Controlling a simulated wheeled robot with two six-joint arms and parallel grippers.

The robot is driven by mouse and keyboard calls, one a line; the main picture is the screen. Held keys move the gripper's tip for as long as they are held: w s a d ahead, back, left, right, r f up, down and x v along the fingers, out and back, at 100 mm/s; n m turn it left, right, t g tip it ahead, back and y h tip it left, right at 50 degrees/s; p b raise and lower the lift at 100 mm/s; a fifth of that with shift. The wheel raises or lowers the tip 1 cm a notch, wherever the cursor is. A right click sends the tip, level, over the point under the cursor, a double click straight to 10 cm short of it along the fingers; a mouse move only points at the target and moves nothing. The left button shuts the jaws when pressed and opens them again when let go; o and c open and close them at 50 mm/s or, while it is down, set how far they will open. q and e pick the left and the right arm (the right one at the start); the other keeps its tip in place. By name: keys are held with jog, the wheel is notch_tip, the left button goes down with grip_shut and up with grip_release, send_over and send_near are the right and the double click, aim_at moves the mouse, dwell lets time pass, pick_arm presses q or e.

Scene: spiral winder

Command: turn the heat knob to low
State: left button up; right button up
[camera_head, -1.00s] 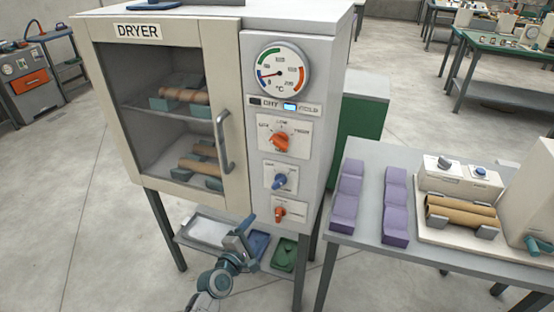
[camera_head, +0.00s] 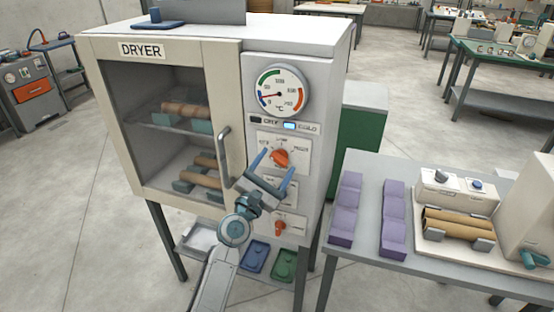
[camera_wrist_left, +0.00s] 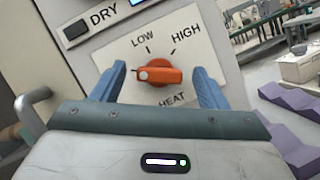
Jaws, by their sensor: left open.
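The orange heat knob (camera_head: 280,157) is the top knob on the dryer's control panel. In the left wrist view the knob (camera_wrist_left: 158,74) sits under the LOW and HIGH marks, with HEAT printed below. Its lighter end points left, away from both the LOW and HIGH marks. My left gripper (camera_head: 273,164) is open in front of the panel. In the wrist view its blue fingers (camera_wrist_left: 158,84) stand on either side of the knob, with gaps between. It hides the blue middle knob in the head view. My right gripper is not in view.
The dryer's door handle (camera_head: 225,157) stands out just left of my left gripper. A smaller orange knob (camera_head: 280,227) is lower on the panel. A round gauge (camera_head: 279,91) is above. A table (camera_head: 420,254) with purple blocks (camera_head: 345,208) is at right.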

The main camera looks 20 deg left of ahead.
pick_arm(q)
jog(key=shift+w+d+r, duration=0.15)
jog(key=shift+w+r, duration=0.05)
jog(key=shift+w, duration=0.45)
jog(key=c, duration=1)
